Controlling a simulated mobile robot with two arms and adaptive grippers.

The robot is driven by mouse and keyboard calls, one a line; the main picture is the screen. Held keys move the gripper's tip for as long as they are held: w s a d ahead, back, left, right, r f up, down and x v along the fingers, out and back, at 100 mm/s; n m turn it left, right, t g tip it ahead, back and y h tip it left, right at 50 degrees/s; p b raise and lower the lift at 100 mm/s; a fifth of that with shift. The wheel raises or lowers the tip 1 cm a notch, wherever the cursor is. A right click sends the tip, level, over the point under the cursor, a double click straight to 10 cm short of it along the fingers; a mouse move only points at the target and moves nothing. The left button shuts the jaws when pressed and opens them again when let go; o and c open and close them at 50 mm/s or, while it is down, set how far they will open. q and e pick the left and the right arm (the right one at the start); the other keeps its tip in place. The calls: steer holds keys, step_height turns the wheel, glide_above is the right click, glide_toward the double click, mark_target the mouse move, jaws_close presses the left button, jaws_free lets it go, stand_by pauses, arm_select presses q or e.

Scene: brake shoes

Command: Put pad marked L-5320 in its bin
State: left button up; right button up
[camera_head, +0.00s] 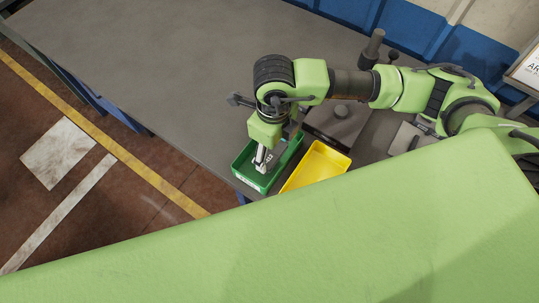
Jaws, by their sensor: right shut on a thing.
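My right gripper (262,160) points down over the green bin (241,171) on the grey table. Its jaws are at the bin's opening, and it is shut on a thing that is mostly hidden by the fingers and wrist. A dark piece with pale marks (269,156) shows beside the fingers, inside the bin's outline. I cannot read L-5320 on it, and I cannot tell whether it touches the bin floor. A yellow bin (318,165) stands just right of the green one and looks empty. My left gripper is not in view.
The grey table (160,60) is clear to the left and back. A dark grey fixture (338,120) stands behind the yellow bin. A dark upright post (373,45) is farther back. The table's front edge is close to the green bin. A blue wall panel (410,30) is behind.

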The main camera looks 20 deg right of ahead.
mark_target(270, 154)
steer(key=shift+w+f, duration=0.4)
steer(key=shift+f, duration=0.15)
steer(key=shift+w+f+b, duration=0.2)
steer(key=shift+f+b, duration=0.1)
steer(key=shift+b, duration=0.1)
steer(key=f, duration=0.1)
steer(key=f+b, duration=0.1)
steer(key=f, duration=0.1)
steer(key=shift+w+a+f, duration=0.1)
steer(key=shift+w+f, duration=0.05)
steer(key=shift+w, duration=0.05)
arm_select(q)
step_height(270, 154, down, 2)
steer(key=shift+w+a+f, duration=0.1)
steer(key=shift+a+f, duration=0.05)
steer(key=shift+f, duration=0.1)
arm_select(e)
steer(key=shift+b, duration=0.3)
steer(key=o, duration=1.3)
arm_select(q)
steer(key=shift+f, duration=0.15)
